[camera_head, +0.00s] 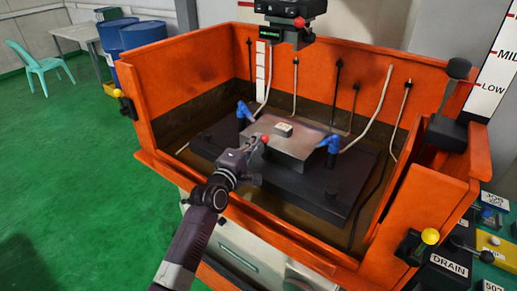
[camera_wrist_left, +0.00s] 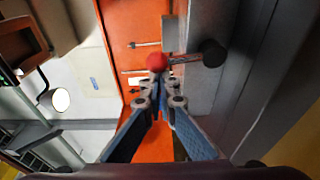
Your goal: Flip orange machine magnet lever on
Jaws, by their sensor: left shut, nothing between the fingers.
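The orange machine (camera_head: 190,75) is an open tank with a dark block (camera_head: 325,195) inside and a grey metal plate (camera_head: 300,150) on top. A lever with a red ball knob (camera_head: 265,140) shows at the plate's near left edge. In the left wrist view the red knob (camera_wrist_left: 158,62) sits on a thin rod leading to a black round part (camera_wrist_left: 213,53). My left gripper (camera_head: 256,146) is shut and empty, its fingertips (camera_wrist_left: 160,88) right by the red knob. I cannot tell whether they touch it. My right gripper is not in view.
Blue clamps (camera_head: 329,145) and pale hoses (camera_head: 378,125) stand around the plate. A black machine head (camera_head: 290,22) hangs above. Yellow-knobbed latches (camera_head: 430,236) sit at the tank's corners.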

